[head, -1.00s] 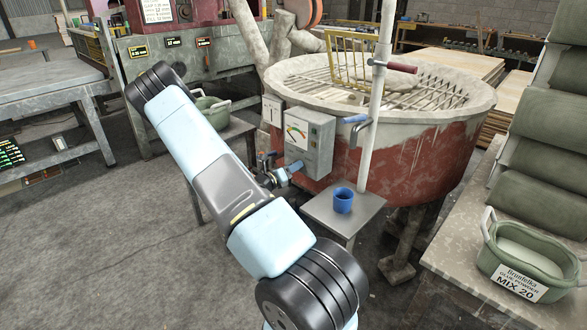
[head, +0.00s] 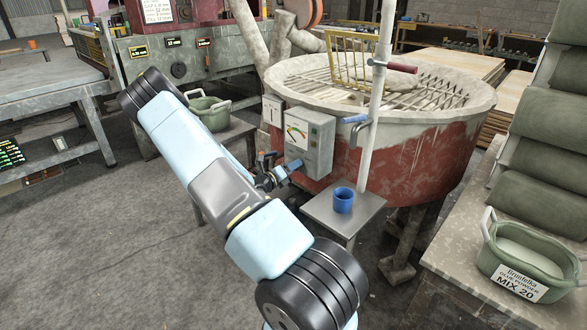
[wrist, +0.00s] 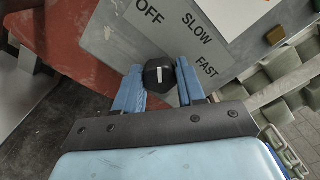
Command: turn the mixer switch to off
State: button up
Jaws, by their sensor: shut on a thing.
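The mixer switch is a black knob (wrist: 160,78) with a white mark, on a grey control panel (wrist: 120,42) in the wrist view. The panel has OFF, SLOW and FAST labels around the knob. The white mark runs roughly up the picture, towards the OFF side. My gripper (wrist: 159,85) has its blue fingers on either side of the knob and is shut on it. In the head view, my gripper (head: 286,172) reaches the lower part of the grey control box (head: 309,148), which has a coloured dial; the knob is hidden there.
The red mixer tub (head: 400,150) with a grated top stands behind the box. A pale upright pipe (head: 372,120) is close on the right. A blue cup (head: 343,200) stands on a small grey table (head: 320,212) just below.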

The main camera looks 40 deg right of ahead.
jog(key=o, duration=0.8)
jog(key=shift+w+a, duration=0.15)
jog(key=shift+w, duration=0.1)
jog(key=shift+o, duration=1.3)
jog(key=shift+s, duration=0.1)
jog(key=s+a, duration=0.1)
jog(key=a, duration=1.2)
jog(key=shift+a, duration=0.3)
jog(key=shift+f, duration=0.1)
